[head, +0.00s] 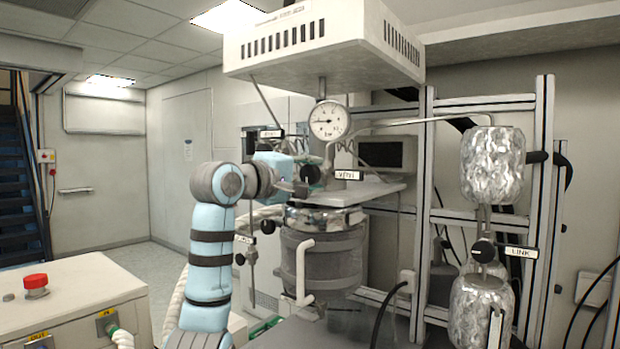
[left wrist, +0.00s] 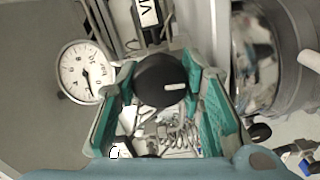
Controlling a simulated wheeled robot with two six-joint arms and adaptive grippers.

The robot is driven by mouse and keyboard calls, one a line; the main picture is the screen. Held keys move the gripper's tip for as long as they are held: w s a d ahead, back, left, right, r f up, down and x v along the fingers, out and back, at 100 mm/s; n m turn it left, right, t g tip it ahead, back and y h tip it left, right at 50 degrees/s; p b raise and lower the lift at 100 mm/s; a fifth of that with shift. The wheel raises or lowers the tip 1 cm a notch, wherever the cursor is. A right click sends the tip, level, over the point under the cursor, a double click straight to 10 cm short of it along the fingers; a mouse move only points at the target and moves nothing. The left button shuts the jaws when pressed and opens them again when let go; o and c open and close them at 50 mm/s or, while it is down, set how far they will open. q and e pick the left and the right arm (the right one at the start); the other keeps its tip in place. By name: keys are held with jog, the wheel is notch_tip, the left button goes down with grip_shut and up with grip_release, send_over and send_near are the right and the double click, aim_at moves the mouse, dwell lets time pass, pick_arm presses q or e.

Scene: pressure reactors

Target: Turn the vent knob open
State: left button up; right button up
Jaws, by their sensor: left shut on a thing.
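The vent knob (left wrist: 162,80) is a round black knob with a white mark. In the left wrist view it sits between the two green-padded fingers of my left gripper (left wrist: 157,72), which is shut on it. The white mark lies nearly level in that picture, to the right of the knob's middle. In the head view my left gripper (head: 304,172) reaches in from the left, just left of the white vent label (head: 348,175), and partly hides the knob. My right gripper is in neither view.
A pressure gauge (head: 328,121) stands just above the gripper, under a white overhead box (head: 325,65). The grey reactor vessel (head: 335,262) is below. The link knob (head: 484,250) and foil-wrapped cylinders (head: 492,165) are at the right. A red button (head: 36,283) is at the lower left.

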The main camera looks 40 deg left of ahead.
pick_arm(q)
jog(key=shift+n, duration=0.4)
jog(key=o, duration=1.2)
jog(key=shift+w, duration=0.1)
jog(key=s, duration=0.8)
jog(key=shift+d, duration=0.1)
